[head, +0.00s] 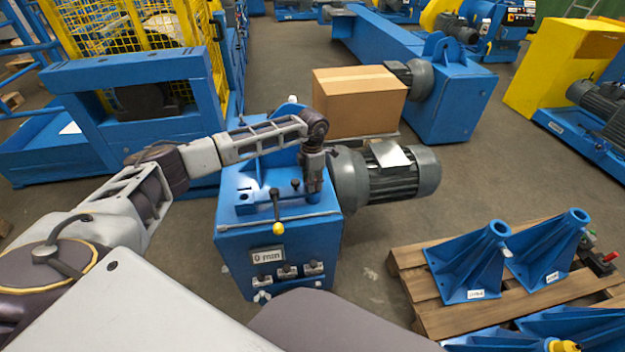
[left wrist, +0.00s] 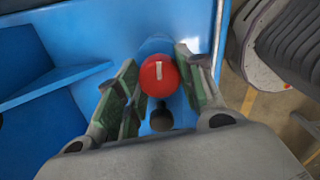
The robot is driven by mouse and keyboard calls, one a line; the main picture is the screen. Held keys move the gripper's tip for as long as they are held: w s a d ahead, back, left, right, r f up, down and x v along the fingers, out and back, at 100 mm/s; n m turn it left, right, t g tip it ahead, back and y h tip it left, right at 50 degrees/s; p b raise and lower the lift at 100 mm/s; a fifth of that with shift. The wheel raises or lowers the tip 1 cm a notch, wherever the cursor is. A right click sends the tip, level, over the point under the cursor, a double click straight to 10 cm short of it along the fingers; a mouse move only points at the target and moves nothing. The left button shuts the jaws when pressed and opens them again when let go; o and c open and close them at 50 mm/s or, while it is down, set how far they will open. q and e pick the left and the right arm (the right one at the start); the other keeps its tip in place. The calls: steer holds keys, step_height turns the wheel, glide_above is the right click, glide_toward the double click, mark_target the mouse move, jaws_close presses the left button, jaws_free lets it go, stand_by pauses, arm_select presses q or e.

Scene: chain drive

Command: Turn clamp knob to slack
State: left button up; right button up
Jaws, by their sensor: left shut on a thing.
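The clamp knob (left wrist: 159,76) shows in the left wrist view as a round red cap with a white mark, standing on the blue machine housing. My left gripper (head: 314,188) points down onto the top of the blue chain-drive unit (head: 245,232). Its two green-padded fingers are on either side of the red knob and shut on it. In the head view the knob is hidden by the gripper. A dark round hole or stud (left wrist: 161,118) lies just below the knob in the left wrist view. My right gripper is in neither view.
A dark lever with a yellow end (head: 278,228) stands just left of the gripper, above a "0 mm" plate (head: 267,256). A grey motor (head: 400,175) is on the right, with a cardboard box (head: 355,105) behind. A pallet with blue brackets (head: 465,265) lies right.

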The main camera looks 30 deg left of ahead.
arm_select(q)
steer(key=o, duration=1)
step_height(320, 180, up, 12)
stand_by(0.6)
steer(key=shift+d, duration=0.1)
stand_by(0.4)
